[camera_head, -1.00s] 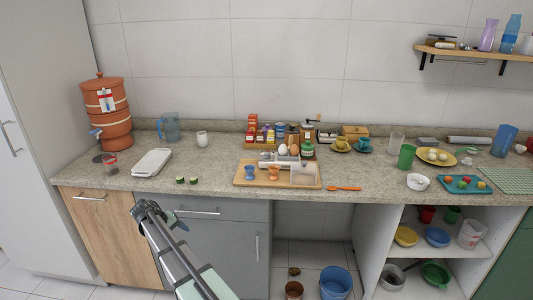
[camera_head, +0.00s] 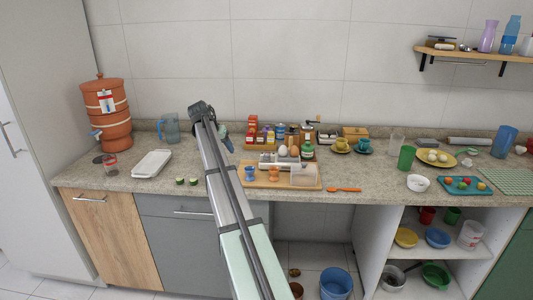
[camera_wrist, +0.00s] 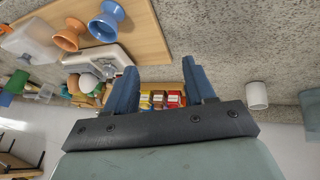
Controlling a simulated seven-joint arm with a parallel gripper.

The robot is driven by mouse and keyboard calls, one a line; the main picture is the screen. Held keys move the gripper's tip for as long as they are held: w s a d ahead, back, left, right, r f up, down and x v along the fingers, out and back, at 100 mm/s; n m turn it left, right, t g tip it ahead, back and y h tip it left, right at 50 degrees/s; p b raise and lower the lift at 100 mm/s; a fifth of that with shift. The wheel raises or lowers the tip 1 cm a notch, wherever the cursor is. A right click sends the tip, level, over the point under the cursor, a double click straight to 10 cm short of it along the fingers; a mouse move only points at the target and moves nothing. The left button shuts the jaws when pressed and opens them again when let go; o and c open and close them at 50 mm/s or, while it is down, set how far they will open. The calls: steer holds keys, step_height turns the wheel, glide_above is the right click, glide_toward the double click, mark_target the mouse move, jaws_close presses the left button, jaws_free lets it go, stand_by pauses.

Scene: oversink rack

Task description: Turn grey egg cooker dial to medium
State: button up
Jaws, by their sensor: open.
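The egg cooker (camera_head: 268,164), a low pale appliance with eggs on it, sits on a wooden board (camera_head: 243,181) at the middle of the counter. It also shows in the wrist view (camera_wrist: 98,60), left of my fingers. Its dial is too small to make out, so its setting cannot be told. My gripper (camera_head: 224,133) is over the counter, to the left of and above the cooker. In the wrist view its two blue fingers stand apart with nothing held between them (camera_wrist: 160,64).
Blue (camera_head: 250,173) and orange (camera_head: 274,174) egg cups and a clear box (camera_head: 306,176) stand on the board near the cooker. Spice jars and bottles (camera_head: 307,150) crowd behind it. A white tray (camera_head: 152,164) lies left. An orange spoon (camera_head: 344,189) lies right.

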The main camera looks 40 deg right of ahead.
mark_target(267, 154)
steer(key=s+d+r+m+y, duration=0.1)
steer(key=s+d+r+m, duration=0.45)
steer(key=d, duration=0.75)
steer(key=shift+n, duration=0.65)
steer(key=x, duration=0.8)
steer(key=s+x, duration=0.1)
steer(key=x, duration=0.3)
steer(key=shift+s+d, duration=0.1)
steer(key=shift+d, duration=0.05)
steer(key=shift+c, duration=0.5)
jaws_close()
